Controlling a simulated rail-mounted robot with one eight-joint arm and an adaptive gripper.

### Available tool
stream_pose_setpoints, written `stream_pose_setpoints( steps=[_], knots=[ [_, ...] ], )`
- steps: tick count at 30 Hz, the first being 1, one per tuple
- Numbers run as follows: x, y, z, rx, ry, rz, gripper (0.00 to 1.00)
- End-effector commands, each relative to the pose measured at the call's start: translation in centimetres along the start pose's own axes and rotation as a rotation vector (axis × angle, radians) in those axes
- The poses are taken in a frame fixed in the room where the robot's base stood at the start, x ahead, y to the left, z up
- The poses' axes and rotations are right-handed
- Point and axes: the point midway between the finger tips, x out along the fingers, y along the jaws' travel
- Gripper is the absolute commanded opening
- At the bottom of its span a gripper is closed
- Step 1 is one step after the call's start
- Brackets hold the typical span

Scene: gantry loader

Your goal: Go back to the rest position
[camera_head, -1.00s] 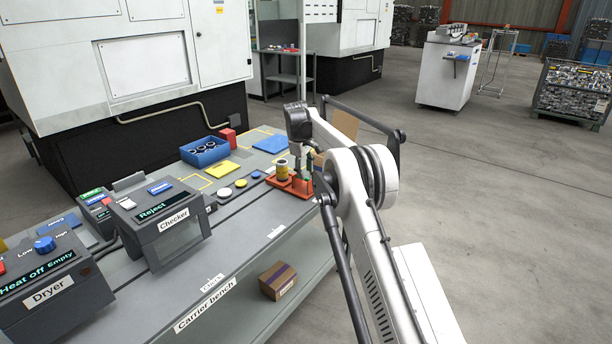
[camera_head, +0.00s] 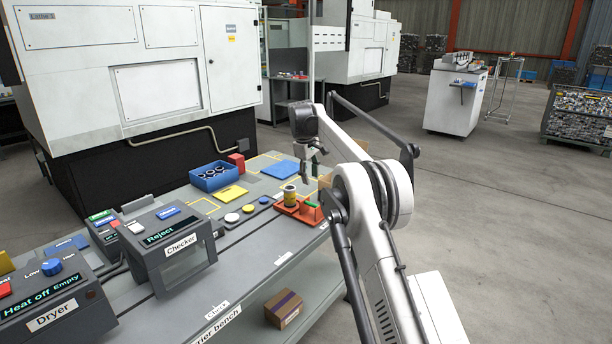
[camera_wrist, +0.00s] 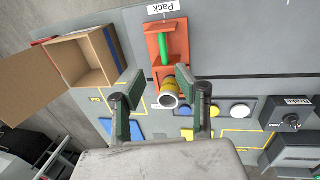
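My gripper (camera_head: 312,167) hangs above the carrier bench (camera_head: 258,262), over the orange-red fixture (camera_head: 306,217). In the wrist view my gripper (camera_wrist: 161,84) has its two dark green fingers spread apart with nothing held between them. The fixture (camera_wrist: 152,40) carries a green bar (camera_wrist: 165,50) and a yellow and silver cylinder (camera_wrist: 169,95). The cylinder (camera_head: 290,195) stands upright at the fixture's left end in the head view. The cylinder appears between the fingers in the wrist view but lies below them.
An open cardboard box (camera_wrist: 84,62) is beside the fixture. A blue bin (camera_head: 214,177), yellow plate (camera_head: 231,194) and blue plate (camera_head: 281,171) lie on the bench. The checker (camera_head: 178,255) and dryer (camera_head: 52,305) stand at left. Open floor lies right.

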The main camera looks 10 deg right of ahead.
Motion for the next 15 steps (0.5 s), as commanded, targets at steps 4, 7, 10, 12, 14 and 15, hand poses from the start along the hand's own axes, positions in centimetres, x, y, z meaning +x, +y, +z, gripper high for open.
stream_pose_setpoints(
  steps=[4, 7, 10, 12, 14, 15],
  knots=[
    [-1.3, -0.2, 0.4, 0.013, 0.009, 0.003, 0.32],
    [-3.4, -0.6, 1.1, 0.034, 0.025, 0.008, 0.32],
    [-6.0, -1.2, 2.2, 0.063, 0.046, 0.015, 0.32],
    [-7.7, -1.8, 3.0, 0.085, 0.061, 0.020, 0.32],
    [-9.1, -2.3, 3.8, 0.102, 0.075, 0.025, 0.32],
    [-10.0, -2.7, 4.4, 0.115, 0.083, 0.027, 0.32]
  ],
)
